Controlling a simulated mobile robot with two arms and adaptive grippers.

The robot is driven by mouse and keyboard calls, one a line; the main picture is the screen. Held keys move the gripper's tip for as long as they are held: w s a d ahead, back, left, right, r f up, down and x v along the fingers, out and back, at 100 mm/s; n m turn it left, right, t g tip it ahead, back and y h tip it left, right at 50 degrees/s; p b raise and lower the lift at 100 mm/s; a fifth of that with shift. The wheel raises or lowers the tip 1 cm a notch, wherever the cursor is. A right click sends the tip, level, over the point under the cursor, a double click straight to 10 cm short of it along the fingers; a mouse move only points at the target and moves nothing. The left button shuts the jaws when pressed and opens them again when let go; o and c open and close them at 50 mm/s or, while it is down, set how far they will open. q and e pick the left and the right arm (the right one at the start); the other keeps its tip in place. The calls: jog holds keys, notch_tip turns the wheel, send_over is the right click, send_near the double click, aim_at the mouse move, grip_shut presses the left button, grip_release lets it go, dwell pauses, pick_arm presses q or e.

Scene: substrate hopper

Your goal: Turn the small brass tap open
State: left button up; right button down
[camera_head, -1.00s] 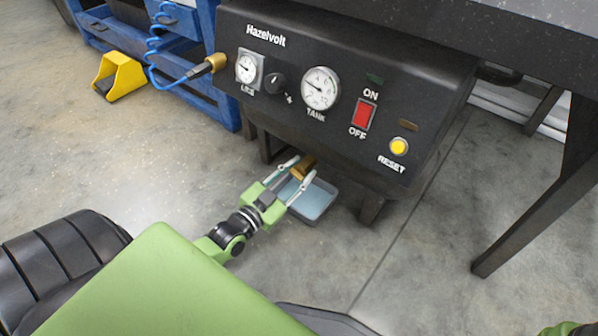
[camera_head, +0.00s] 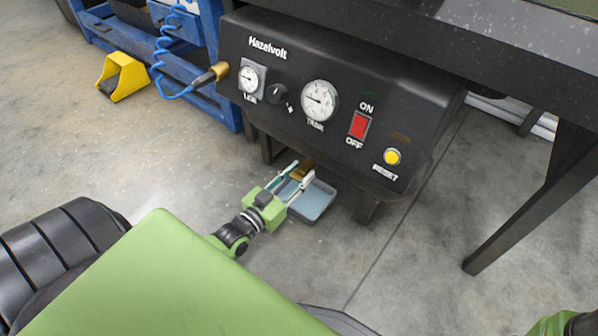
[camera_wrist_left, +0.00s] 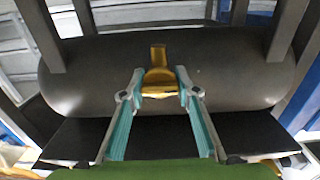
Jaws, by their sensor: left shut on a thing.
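The small brass tap (camera_wrist_left: 160,82) sits on the underside of a dark cylindrical tank (camera_wrist_left: 100,75), in the middle of the left wrist view. In the head view the brass tap (camera_head: 303,169) shows partly, below the black panel. My left gripper (camera_wrist_left: 160,90) is shut on the tap, with one pale finger on each side of it. In the head view my left gripper (camera_head: 292,178) reaches in low under the panel, over a shallow grey-blue tray (camera_head: 318,212). My right gripper does not show.
The black Hazelvolt panel (camera_head: 330,75) overhangs my left gripper, with gauges, a red switch (camera_head: 359,125) and a yellow reset button (camera_head: 392,157). A coiled blue hose (camera_head: 165,60) runs to its left side. A yellow pedal (camera_head: 122,75) lies on the floor. A dark table leg (camera_head: 530,205) stands at right.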

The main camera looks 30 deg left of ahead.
pick_arm(q)
jog(key=o, duration=1.1)
jog(key=s, duration=0.8)
jog(key=s+a, duration=0.1)
jog(key=s, duration=0.3)
